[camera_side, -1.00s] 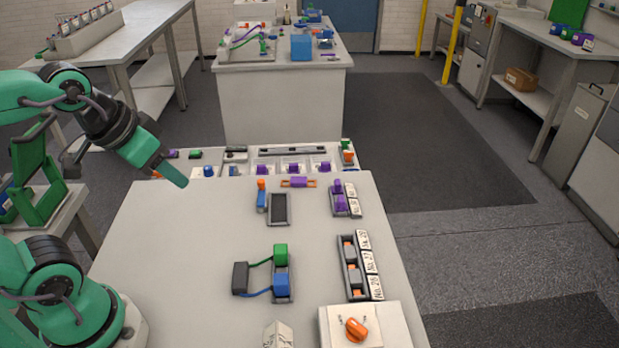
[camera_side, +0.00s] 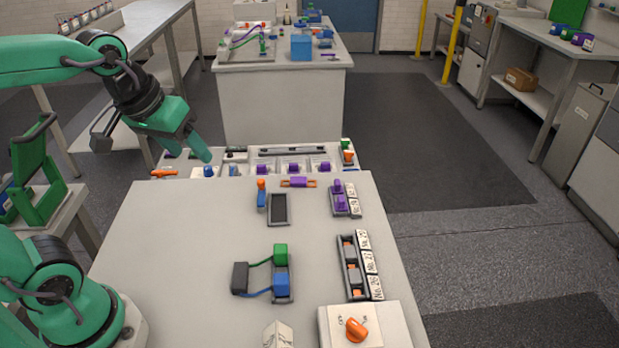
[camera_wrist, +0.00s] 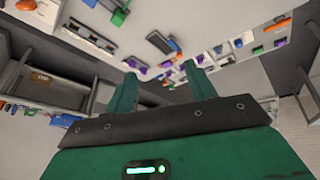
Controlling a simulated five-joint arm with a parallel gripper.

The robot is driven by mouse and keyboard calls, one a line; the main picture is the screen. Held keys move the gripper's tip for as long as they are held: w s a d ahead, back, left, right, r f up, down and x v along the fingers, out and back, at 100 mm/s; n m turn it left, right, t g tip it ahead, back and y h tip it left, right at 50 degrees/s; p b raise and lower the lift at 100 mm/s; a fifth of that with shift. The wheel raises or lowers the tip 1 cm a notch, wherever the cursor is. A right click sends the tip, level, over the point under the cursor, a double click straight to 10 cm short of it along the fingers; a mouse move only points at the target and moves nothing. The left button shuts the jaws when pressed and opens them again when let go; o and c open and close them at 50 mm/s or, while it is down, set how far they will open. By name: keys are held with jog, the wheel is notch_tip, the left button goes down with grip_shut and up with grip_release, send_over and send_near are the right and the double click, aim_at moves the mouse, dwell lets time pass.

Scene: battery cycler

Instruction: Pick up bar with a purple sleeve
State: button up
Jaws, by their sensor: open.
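The bar with a purple sleeve (camera_side: 298,182) lies flat near the far edge of the light table. Its orange ends stick out on both sides of the sleeve. My gripper (camera_side: 204,157) is in the air to the left of the bar in the side view, above the table's far left side and apart from the bar. Its jaws are open with nothing between them. In the wrist view my gripper (camera_wrist: 160,78) points out over the benches. Several small purple things show there, and I cannot tell which, if any, is the bar.
A dark tray (camera_side: 279,210) and a blue piece with an orange top (camera_side: 262,196) stand near the bar. A holder with purple blocks (camera_side: 340,200) is to the right. Wired green and blue blocks (camera_side: 281,270) sit nearer. The table's left part is clear.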

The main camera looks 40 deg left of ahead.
jog(key=w+n+g, duration=0.2)
jog(key=w+n, duration=0.4)
jog(key=w, duration=0.5)
jog(key=n+g, duration=0.3)
jog(key=n, duration=1.3)
send_over(299, 180)
notch_tip(299, 180, down, 18)
jog(key=shift+a+f+n, duration=0.35)
jog(key=shift+n, duration=0.05)
jog(key=shift+f, duration=1.3)
jog(key=shift+f, duration=0.1)
jog(key=shift+d+f, duration=0.15)
jog(key=shift+f, duration=1.1)
jog(key=shift+d+f, duration=0.1)
jog(key=shift+f, duration=1.15)
